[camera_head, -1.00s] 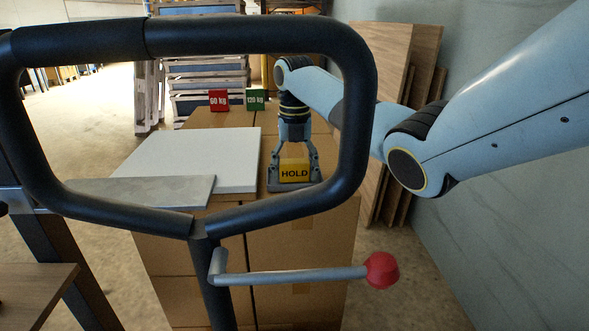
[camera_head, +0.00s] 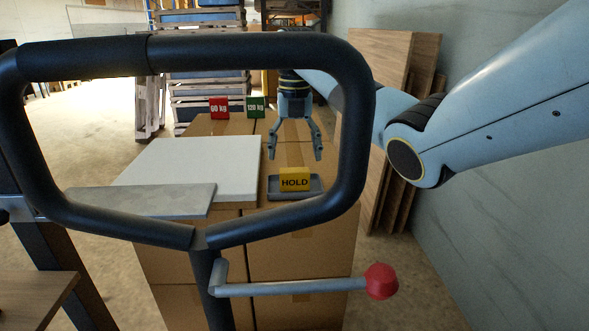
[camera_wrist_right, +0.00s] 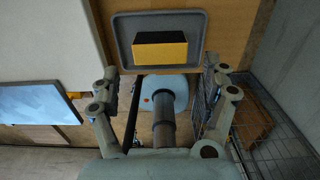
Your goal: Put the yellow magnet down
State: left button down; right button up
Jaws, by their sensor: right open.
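The yellow magnet (camera_head: 295,179), marked HOLD, sits upright in a shallow grey tray (camera_head: 315,186) on top of the cardboard boxes. In the right wrist view the magnet (camera_wrist_right: 160,50) shows a black top and a yellow side, inside the grey tray (camera_wrist_right: 124,40). My right gripper (camera_head: 296,156) is open and empty above the magnet, clear of it. In the right wrist view its two fingers (camera_wrist_right: 160,80) are spread wide. My left gripper is not in view.
A white slab (camera_head: 195,165) and a grey plate (camera_head: 150,198) lie left of the tray. A red 60 kg block (camera_head: 219,107) and a green 120 kg block (camera_head: 255,106) stand at the back. A black handle frame (camera_head: 365,130) and a red-knobbed lever (camera_head: 381,281) are in front.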

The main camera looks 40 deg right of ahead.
aim_at(295, 171)
notch_tip(295, 171, up, 5)
jog(key=shift+r+p, duration=0.1)
jog(key=shift+p, duration=0.7)
